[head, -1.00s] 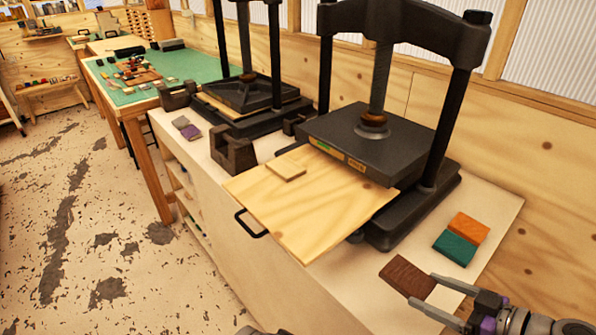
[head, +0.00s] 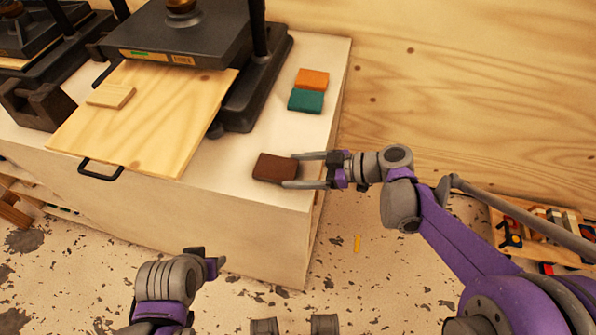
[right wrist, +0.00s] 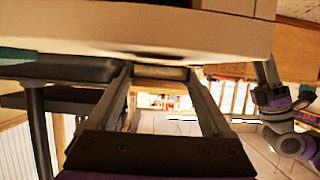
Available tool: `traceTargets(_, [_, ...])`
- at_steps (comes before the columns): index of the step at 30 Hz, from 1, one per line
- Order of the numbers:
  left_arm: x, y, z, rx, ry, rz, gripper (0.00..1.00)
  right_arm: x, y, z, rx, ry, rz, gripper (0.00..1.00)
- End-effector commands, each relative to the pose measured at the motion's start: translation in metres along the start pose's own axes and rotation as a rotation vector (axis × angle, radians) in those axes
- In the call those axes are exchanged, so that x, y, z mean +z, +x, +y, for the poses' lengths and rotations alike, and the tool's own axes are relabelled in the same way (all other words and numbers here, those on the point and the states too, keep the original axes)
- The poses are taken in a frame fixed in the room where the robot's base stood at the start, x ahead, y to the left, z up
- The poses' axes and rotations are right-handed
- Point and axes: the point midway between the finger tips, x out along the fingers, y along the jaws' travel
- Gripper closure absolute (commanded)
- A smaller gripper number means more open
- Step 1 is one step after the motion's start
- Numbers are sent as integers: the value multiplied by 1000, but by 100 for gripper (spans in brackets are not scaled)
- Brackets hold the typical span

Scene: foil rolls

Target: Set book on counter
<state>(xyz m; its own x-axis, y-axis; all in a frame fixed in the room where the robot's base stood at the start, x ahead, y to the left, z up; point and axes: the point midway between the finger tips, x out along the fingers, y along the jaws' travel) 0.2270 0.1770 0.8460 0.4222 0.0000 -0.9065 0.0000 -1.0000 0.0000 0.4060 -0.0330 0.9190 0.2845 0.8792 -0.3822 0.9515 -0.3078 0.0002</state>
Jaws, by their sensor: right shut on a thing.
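A dark brown book (head: 275,168) lies flat between the two fingertips of my right gripper (head: 290,170) in the head view. It is over the front right part of the pale counter (head: 235,165). In the right wrist view, the book's thin edge (right wrist: 162,72) shows between the fingers, close to the counter surface (right wrist: 150,35) with a dark shadow on it. I cannot tell whether the book touches the counter. My left gripper (head: 212,264) is low in front of the counter, away from the book; its fingers do not show clearly.
An orange block (head: 312,79) and a green block (head: 306,100) lie behind the book. A black press (head: 185,40) with a plywood board (head: 150,120) stands to the left. The counter's right edge is close to my gripper. A tray of tools (head: 540,235) sits at far right.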

Motion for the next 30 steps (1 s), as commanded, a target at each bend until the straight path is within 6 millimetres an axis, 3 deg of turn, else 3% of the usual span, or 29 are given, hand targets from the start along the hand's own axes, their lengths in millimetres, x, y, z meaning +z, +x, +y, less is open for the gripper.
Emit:
traceTargets(14, [3,4,0,0,0,-2,50,12,5,0,0,0,0,74])
traceTargets(15, [2,4,0,0,0,-1,50,11,4,0,0,0,0,9])
traceTargets(16, [2,3,0,0,0,-1,50,10,4,0,0,0,0,3])
traceTargets(17, [2,3,0,0,0,-1,50,10,4,0,0,0,0,0])
traceTargets(26, [0,0,0,0,0,0,50,6,3,0,0,0,0,0])
traceTargets(30, [0,0,0,0,0,0,50,7,-16,1,4,2,-1,0])
